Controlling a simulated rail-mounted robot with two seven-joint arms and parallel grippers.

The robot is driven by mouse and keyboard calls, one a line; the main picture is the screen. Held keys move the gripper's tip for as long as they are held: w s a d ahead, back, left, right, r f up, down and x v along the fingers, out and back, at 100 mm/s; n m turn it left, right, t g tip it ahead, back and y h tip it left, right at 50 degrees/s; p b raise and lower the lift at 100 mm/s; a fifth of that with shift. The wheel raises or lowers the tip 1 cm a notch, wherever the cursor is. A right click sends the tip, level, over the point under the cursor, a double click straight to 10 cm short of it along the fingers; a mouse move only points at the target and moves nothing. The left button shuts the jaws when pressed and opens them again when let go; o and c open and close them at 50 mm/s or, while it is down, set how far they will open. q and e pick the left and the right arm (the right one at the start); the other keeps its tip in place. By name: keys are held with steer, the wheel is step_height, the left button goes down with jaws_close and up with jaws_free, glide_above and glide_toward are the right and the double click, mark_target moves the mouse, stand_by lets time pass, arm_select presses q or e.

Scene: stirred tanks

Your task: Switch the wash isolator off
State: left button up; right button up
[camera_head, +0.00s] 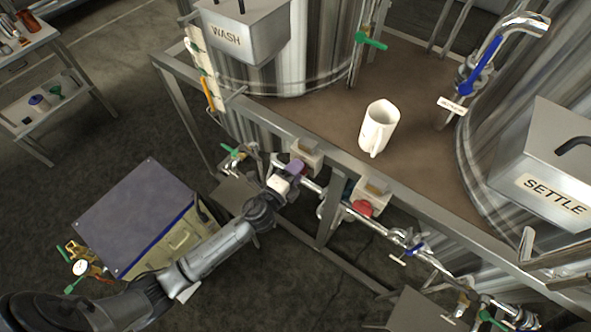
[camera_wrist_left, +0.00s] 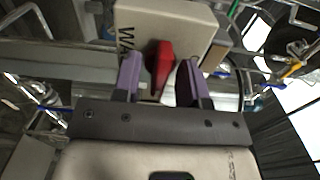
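The wash isolator is a beige box (camera_wrist_left: 175,25) with a partly hidden label starting "WA" and a red handle (camera_wrist_left: 160,62) on its face. In the head view the box (camera_head: 306,150) sits on the frame's front rail, below the wash tank; its handle is hidden there by my gripper. My left gripper (camera_head: 295,168) reaches up to it from the lower left. In the left wrist view its two purple fingers (camera_wrist_left: 160,80) stand apart, one on each side of the red handle. A narrow gap shows beside the handle, so it looks open. My right gripper is not in view.
A second box with a red knob (camera_head: 361,208) sits to the right on the same frame. Pipes and valves (camera_head: 405,238) run below the rail. A white jug (camera_head: 378,127) stands on the brown deck. A lidded cabinet (camera_head: 135,215) is left of my arm.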

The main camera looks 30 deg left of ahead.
arm_select(q)
steer(key=shift+s, duration=0.1)
steer(key=s+a+b, duration=0.1)
steer(key=s, duration=1.2)
steer(key=shift+s, duration=0.3)
stand_by(0.3)
